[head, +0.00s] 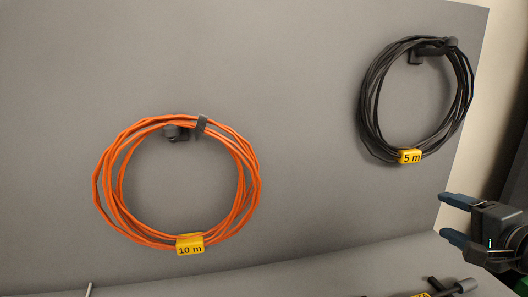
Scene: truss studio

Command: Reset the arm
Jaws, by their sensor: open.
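My gripper (448,217) is at the right edge of the head view, in front of the grey wall panel. Its two dark blue fingers point left and are apart, with nothing between them. It is below the black cable coil and touches neither coil. The rest of my arm is cut off by the picture's right edge.
An orange cable coil (252,190) with a yellow "10 m" tag (190,244) hangs on the grey panel (300,120). A black coil (369,105) tagged "5 m" (410,157) hangs upper right. A dark object (460,286) lies at the bottom right. The panel between the coils is clear.

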